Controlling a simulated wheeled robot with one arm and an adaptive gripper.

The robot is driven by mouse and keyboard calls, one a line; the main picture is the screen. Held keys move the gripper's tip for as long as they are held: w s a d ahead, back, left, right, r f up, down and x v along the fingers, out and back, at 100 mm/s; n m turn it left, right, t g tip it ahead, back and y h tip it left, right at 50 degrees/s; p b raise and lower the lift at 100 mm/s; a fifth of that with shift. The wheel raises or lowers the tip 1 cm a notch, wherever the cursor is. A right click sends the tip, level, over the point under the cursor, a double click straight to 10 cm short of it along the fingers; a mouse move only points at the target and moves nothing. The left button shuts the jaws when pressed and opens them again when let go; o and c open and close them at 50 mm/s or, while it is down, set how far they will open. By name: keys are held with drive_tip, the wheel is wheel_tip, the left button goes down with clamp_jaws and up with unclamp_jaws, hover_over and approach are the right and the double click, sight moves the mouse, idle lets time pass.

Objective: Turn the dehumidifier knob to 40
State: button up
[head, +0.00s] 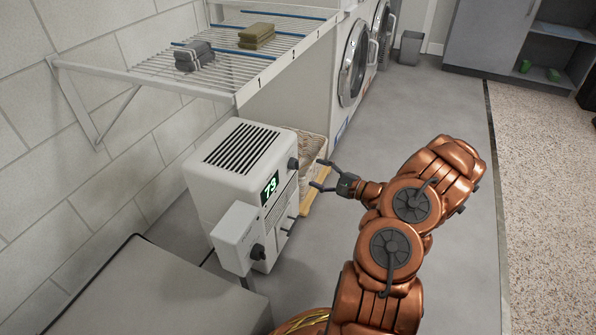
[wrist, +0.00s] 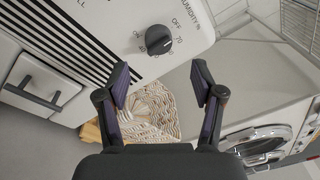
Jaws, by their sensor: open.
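The white dehumidifier (head: 233,170) stands by the wall, with a lit display (head: 270,188) that reads 73. Its dark knob (head: 293,163) is on the upper right of its front in the head view. My gripper (head: 318,176) is open and empty, a short way right of the knob. In the wrist view its two fingers (wrist: 162,86) are spread apart below the knob, not touching it.
A wire shelf (head: 165,73) with folded cloths hangs above at left. Washing machines (head: 346,62) stand farther back. The grey floor at right is clear.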

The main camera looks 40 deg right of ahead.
sight(298, 166)
drive_tip(key=b+x, duration=0.2)
drive_tip(key=x, duration=0.4)
drive_tip(key=shift+w+a+f, duration=0.15)
drive_tip(key=shift+a, duration=0.05)
drive_tip(key=shift+w+a, duration=0.25)
drive_tip(key=shift+w, duration=0.45)
drive_tip(key=c, duration=1.1)
